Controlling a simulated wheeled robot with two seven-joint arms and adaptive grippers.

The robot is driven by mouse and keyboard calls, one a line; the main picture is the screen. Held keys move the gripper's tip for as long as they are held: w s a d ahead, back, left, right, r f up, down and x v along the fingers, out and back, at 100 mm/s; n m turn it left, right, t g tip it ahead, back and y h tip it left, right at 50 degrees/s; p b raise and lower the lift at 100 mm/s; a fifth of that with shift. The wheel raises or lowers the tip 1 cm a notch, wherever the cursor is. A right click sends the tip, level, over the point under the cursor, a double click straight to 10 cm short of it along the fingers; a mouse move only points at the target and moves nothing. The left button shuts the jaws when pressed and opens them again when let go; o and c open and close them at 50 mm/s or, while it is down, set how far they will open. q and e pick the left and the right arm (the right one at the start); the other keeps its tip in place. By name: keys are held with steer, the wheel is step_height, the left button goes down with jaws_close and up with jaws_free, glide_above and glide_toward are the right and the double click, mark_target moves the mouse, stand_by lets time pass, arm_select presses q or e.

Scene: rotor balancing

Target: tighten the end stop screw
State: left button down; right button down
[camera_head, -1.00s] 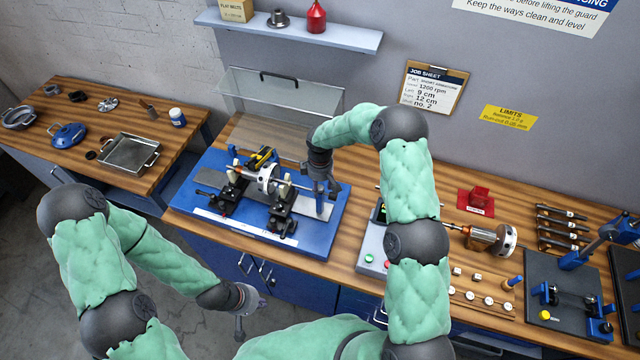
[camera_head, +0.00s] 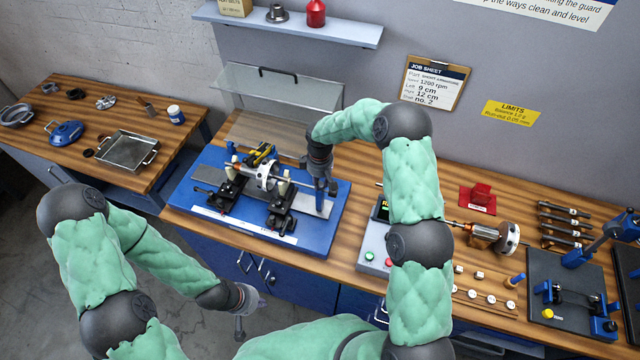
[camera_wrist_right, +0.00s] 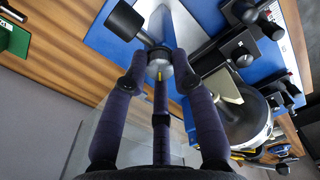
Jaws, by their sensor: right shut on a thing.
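The balancing machine (camera_head: 208,219) has a blue base with two black pedestals and a rotor (camera_head: 266,176) lying across them. My right gripper (camera_head: 322,190) points down at the right end of the machine. In the right wrist view my right gripper (camera_wrist_right: 160,68) is shut around a grey round knob (camera_wrist_right: 159,62), which I take to be the end stop screw. A dark cylinder on a rod (camera_wrist_right: 126,20) sticks out beside it. The fingers hide part of the knob. My left gripper (camera_head: 246,305) hangs low in front of the bench, away from the machine; its fingers are too small to judge.
A clear guard (camera_head: 283,93) stands raised behind the machine. A grey control box (camera_head: 372,243) with buttons sits to the right of the machine. Another rotor (camera_head: 490,237) and a black stand (camera_head: 560,285) are further right. A side bench at the left holds a metal tray (camera_head: 126,152).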

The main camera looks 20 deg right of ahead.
steer(key=m+b, duration=0.1)
steer(key=b, duration=0.1)
steer(key=m+b, duration=0.4)
steer(key=shift+f, duration=0.25)
steer(key=m+b, duration=0.2)
steer(key=m, duration=0.1)
steer(key=m+b, duration=0.2)
steer(key=m, duration=0.1)
steer(key=shift+r+m+b, duration=0.1)
steer(key=shift+m+b, duration=0.2)
steer(key=shift+b, duration=0.1)
steer(key=m+b, duration=0.2)
steer(key=m, duration=0.1)
steer(key=shift+m, duration=0.3)
steer(key=m+b, duration=0.1)
steer(key=m, duration=0.2)
steer(key=shift+m, duration=0.4)
steer(key=m+b, duration=0.1)
steer(key=m, duration=0.3)
steer(key=shift+r+b, duration=0.1)
steer(key=shift+b, duration=0.25)
steer(key=shift+m+b, duration=0.35)
steer(key=shift+m, duration=1.25)
steer(key=c, duration=1)
jaws_free()
steer(key=shift+d, duration=0.1)
